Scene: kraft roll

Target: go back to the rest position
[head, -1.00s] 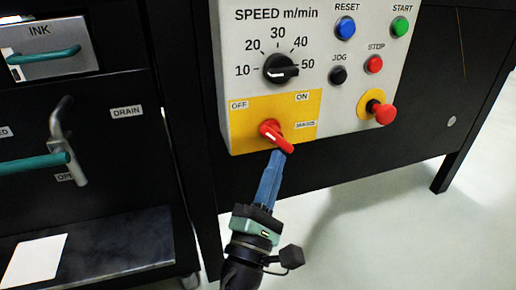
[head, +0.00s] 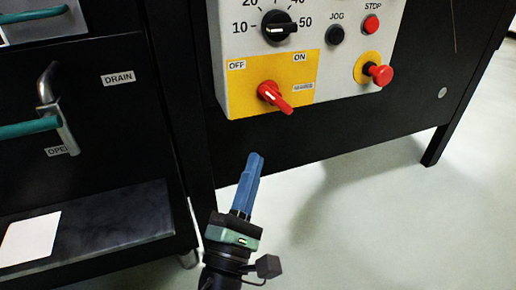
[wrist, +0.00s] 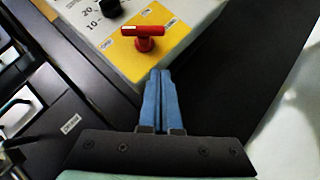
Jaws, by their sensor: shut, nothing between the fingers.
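My gripper (head: 254,160) has blue fingers that are closed together with nothing between them. In the head view it is below the control panel, apart from the red switch handle (head: 275,97) on the yellow plate. The handle is turned diagonally, its tip pointing down and to the right. In the wrist view my gripper (wrist: 160,74) points up toward the red handle (wrist: 142,31), with a gap between them.
The panel (head: 232,60) also carries a black speed knob (head: 278,25), a black JOG button (head: 334,34), a red STOP button (head: 371,25) and a red mushroom button (head: 380,74). A drain lever (head: 58,110) and dark shelf (head: 120,225) are at left. Pale floor (head: 360,225) is clear at right.

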